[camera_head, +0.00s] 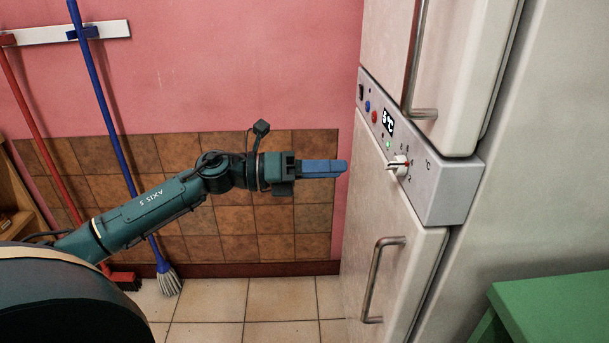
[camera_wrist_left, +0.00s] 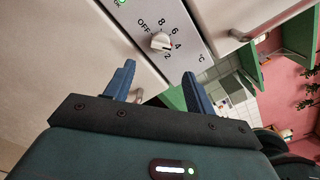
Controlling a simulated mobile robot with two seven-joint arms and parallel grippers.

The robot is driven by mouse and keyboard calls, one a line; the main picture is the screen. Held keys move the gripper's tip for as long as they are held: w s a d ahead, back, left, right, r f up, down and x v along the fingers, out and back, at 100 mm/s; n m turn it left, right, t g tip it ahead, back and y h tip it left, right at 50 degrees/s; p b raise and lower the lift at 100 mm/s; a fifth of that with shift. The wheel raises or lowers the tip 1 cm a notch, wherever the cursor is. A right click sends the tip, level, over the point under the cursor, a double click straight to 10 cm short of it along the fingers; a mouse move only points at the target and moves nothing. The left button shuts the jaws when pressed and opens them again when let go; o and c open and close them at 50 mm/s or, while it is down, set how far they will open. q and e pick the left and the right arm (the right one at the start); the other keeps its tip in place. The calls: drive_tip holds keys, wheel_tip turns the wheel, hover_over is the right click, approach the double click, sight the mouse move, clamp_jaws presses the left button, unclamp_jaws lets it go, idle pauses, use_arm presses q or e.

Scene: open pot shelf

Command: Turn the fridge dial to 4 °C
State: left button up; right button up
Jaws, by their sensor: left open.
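The fridge dial (camera_head: 397,166) is a small pale knob on the grey control panel between the two fridge doors. In the left wrist view the dial (camera_wrist_left: 161,42) is ringed by the marks OFF, 8, 6, 4 and 2; I cannot tell exactly where its pointer stands. My right gripper is not in view.
The upper door handle (camera_head: 415,70) and lower door handle (camera_head: 375,280) stick out above and below the panel. A green table (camera_head: 555,305) is at the lower right. A red broom and a blue mop (camera_head: 115,130) hang at the left wall. Floor before the fridge is clear.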

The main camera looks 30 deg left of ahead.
use_arm(q)
drive_tip(key=v, duration=0.4)
drive_tip(key=shift+s+a+b, duration=0.2)
drive_tip(key=shift+a+b, duration=0.05)
drive_tip(key=shift+b, duration=0.1)
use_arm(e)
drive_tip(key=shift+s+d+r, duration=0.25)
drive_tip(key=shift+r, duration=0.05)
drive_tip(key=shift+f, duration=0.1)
